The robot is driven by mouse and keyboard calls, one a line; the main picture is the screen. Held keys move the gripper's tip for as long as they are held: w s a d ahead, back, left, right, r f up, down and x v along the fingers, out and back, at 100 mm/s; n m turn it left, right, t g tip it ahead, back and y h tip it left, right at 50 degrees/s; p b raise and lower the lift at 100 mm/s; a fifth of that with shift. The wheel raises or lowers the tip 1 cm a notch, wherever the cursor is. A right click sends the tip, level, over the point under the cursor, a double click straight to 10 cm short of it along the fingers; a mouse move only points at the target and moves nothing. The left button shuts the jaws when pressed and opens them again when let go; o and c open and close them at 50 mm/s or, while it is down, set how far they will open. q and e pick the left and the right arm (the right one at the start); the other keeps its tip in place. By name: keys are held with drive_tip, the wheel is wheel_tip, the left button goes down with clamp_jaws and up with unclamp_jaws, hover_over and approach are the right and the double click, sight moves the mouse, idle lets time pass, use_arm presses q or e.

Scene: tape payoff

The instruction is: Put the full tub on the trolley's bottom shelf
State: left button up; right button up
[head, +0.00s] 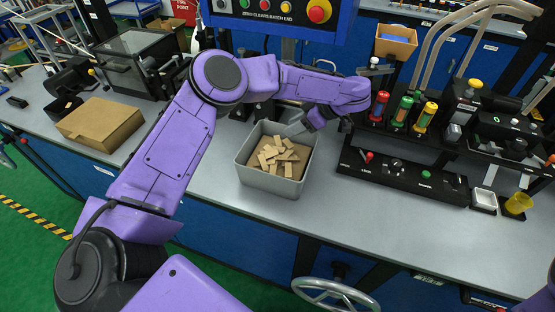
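The grey tub (268,182) stands upright on the grey workbench, filled with small tan blocks (279,157). My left arm reaches over from the left, and its gripper (297,128) is at the tub's back right rim. The fingers are small and partly hidden by the wrist and rim, so I cannot tell whether they hold the rim. A metal frame with shelves, which looks like the trolley (47,13), stands on the green floor at the top left, cut by the picture edge. My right gripper is out of view; only a bit of purple arm shows at the bottom right.
A cardboard box (100,124) lies on the bench to the left. A black fixture with red, green and yellow cylinders (404,112) stands right of the tub. A handwheel (336,293) sticks out below the bench front.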

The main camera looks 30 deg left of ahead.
sight(285, 137)
use_arm(q)
drive_tip(key=a+f, duration=0.1)
drive_tip(key=f, duration=0.1)
drive_tip(key=w+a+f+p, duration=0.1)
drive_tip(key=a+f, duration=0.1)
drive_tip(key=shift+a+f, duration=0.15)
drive_tip(key=shift+f, duration=0.05)
drive_tip(key=shift+s+r, duration=0.2)
drive_tip(key=shift+s, duration=0.25)
drive_tip(key=c, duration=0.5)
clamp_jaws()
